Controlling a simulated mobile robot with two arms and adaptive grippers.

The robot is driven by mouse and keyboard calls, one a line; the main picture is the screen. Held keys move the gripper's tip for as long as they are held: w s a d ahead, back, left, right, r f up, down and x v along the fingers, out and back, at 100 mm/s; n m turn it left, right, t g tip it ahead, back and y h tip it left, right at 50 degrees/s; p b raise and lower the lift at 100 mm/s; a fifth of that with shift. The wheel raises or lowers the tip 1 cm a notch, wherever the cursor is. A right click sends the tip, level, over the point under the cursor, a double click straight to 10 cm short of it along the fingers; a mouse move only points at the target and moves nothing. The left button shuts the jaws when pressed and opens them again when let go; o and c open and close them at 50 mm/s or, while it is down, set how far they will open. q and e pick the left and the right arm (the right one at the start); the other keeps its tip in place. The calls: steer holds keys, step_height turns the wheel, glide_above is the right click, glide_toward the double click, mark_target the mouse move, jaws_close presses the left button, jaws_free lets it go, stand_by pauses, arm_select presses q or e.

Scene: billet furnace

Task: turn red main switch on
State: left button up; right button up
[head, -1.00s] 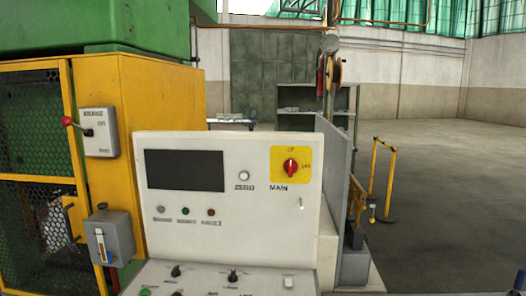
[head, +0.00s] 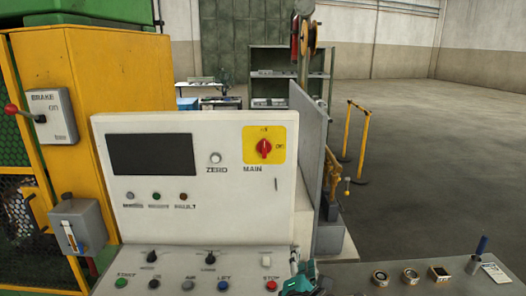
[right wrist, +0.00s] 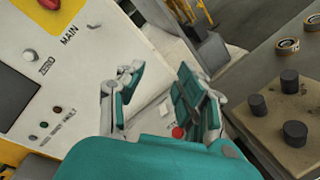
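The red main switch (head: 264,148) is a rotary knob on a yellow plate (head: 250,158) at the upper right of the white control panel (head: 205,226), above the word MAIN. Its grip stands roughly upright. In the right wrist view the red knob (right wrist: 49,3) is cut off at the top left edge. My right gripper (right wrist: 150,84) is teal, with its two fingers apart and nothing between them. It also shows at the bottom of the head view (head: 303,274), low in front of the panel and well below the switch, not touching it. My left gripper is not in view.
The panel has a dark screen (head: 152,154), a ZERO button (head: 215,158) and a lower row of buttons including a red STOP (head: 271,285). A brake box (head: 53,116) with a red-tipped lever is at left. A grey bench (head: 395,278) with small parts is at right.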

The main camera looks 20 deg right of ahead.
steer(key=w+a+r+n+t, duration=0.3)
steer(key=w+r+n+t, duration=0.15)
steer(key=r+n, duration=0.3)
steer(key=n+t+y, duration=0.1)
steer(key=n+t, duration=0.1)
steer(key=n, duration=0.4)
glide_toward(264, 149)
steer(key=p+x, duration=0.3)
steer(key=x, duration=0.4)
steer(key=shift+w+d+r, duration=0.15)
steer(key=shift+w, duration=0.2)
steer(key=shift+w+d+r, duration=0.15)
steer(key=shift+w, duration=0.4)
steer(key=shift+c, duration=0.4)
jaws_close()
